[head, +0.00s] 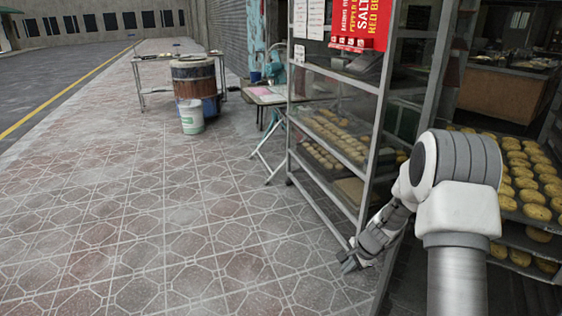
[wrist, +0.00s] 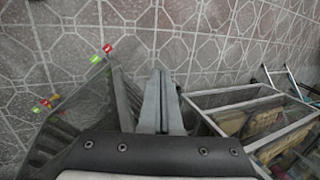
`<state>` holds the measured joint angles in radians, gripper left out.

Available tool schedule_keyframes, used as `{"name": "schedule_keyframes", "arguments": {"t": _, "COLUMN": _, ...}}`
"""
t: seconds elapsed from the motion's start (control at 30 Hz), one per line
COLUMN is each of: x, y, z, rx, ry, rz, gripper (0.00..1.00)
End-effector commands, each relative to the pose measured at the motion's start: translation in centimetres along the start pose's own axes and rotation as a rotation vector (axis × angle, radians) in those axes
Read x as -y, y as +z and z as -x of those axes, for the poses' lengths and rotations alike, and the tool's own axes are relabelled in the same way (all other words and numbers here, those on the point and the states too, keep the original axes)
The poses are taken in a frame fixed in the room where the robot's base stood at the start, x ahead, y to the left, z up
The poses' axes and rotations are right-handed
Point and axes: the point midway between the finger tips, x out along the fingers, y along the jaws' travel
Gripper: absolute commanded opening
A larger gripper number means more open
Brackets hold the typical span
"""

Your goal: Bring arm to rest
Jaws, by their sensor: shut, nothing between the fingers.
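My gripper (head: 350,264) hangs low at the end of my bent arm in the head view, pointing down and to the left. It is in front of the lower part of a metal rack. In the wrist view the two fingers of my gripper (wrist: 160,100) lie together, with nothing between them. Below them in that view is tiled pavement (wrist: 215,30).
A metal rack (head: 379,120) with trays of baked goods (head: 335,130) stands close beside my arm. More trays of round buns (head: 530,180) are at the right. A barrel (head: 195,82) and a white bucket (head: 191,117) stand farther off. The pavement at left is clear.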

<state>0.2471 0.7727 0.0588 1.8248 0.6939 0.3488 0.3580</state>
Motion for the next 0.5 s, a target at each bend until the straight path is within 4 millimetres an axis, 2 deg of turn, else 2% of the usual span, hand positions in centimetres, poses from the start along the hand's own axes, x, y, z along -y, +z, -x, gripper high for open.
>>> {"name": "schedule_keyframes", "arguments": {"t": 0.03, "x": 0.9, "y": 0.8, "z": 2.3, "rx": -0.003, "ry": -0.012, "rz": 0.053, "gripper": 0.0}}
{"name": "schedule_keyframes", "arguments": {"t": 0.2, "x": 2.4, "y": 3.4, "z": 8.7, "rx": -0.009, "ry": -0.03, "rz": 0.225, "gripper": 0.0}}
{"name": "schedule_keyframes", "arguments": {"t": 0.37, "x": 2.6, "y": 6.1, "z": 14.4, "rx": -0.022, "ry": -0.04, "rz": 0.38, "gripper": 0.0}}
{"name": "schedule_keyframes", "arguments": {"t": 0.5, "x": 1.9, "y": 8.4, "z": 19.1, "rx": -0.039, "ry": -0.042, "rz": 0.512, "gripper": 0.0}}
